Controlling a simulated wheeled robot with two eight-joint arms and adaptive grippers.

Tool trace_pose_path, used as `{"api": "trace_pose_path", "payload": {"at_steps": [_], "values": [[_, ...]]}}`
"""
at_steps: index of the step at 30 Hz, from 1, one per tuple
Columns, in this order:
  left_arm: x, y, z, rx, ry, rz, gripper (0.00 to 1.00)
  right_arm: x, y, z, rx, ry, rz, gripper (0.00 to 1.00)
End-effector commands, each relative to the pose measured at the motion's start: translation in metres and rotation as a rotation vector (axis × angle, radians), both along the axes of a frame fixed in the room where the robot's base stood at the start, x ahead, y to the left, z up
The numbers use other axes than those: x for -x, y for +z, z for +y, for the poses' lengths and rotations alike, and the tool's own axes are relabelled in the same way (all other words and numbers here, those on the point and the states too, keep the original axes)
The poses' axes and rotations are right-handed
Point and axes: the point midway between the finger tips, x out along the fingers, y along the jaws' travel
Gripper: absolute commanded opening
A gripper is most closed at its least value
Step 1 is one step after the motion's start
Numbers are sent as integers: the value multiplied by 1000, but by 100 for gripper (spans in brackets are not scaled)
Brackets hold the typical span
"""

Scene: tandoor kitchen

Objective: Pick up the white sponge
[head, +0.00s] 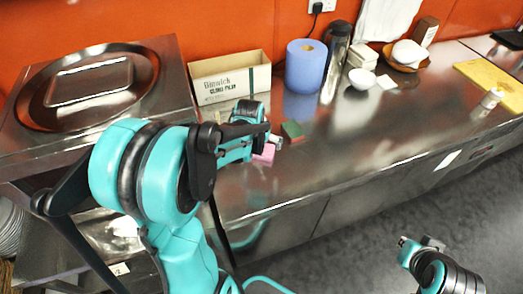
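A small flat white square (386,82) lies on the steel counter at the back right, between a white bowl and a brown dish. It may be the white sponge; it is too small to be sure. My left gripper (268,139) is over the counter near a green sponge (292,130) and a pink block (264,153), well left of the white square. Its fingers are too small to tell if they are open. My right gripper (421,243) is low at the bottom right, over the floor and clear of the counter; its fingers are unclear.
A cardboard box (231,77), a blue paper roll (305,66) and a dark flask (336,60) stand along the wall. A white bowl (362,79) and a brown dish (408,62) are further right. The counter's middle (370,130) is clear.

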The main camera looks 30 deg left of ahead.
Motion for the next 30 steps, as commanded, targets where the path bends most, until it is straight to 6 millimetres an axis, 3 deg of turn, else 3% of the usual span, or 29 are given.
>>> {"api": "trace_pose_path", "payload": {"at_steps": [15,25,30], "values": [[-22,-67,11,1,1,1,100,0,-31,0,0,0,0,0],[-25,-72,11,0,0,1,100,0,-31,0,0,0,0,0],[-25,-72,11,0,0,0,72,0,-31,0,0,0,0,0]]}}
